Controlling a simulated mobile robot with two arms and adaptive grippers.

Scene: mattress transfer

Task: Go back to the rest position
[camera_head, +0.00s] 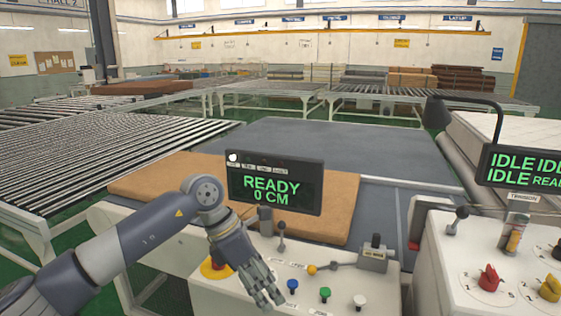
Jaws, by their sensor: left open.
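My left arm comes in from the lower left, and my left gripper (262,296) is open with its fingers pointing down. It hangs over the left part of a white control panel (212,297), and no object shows between its fingers. A red and yellow button (212,268) on the panel is partly hidden by the gripper. Blue (292,285), green (325,293) and white (360,300) buttons lie to its right. A dark display (275,184) above reads "READY 0 CM". My right gripper is not in view.
A second console (450,262) with red and yellow knobs stands at the right, near a white mattress (503,140). A brown sheet (150,182) lies behind the panel. Roller conveyors (90,150) fill the left.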

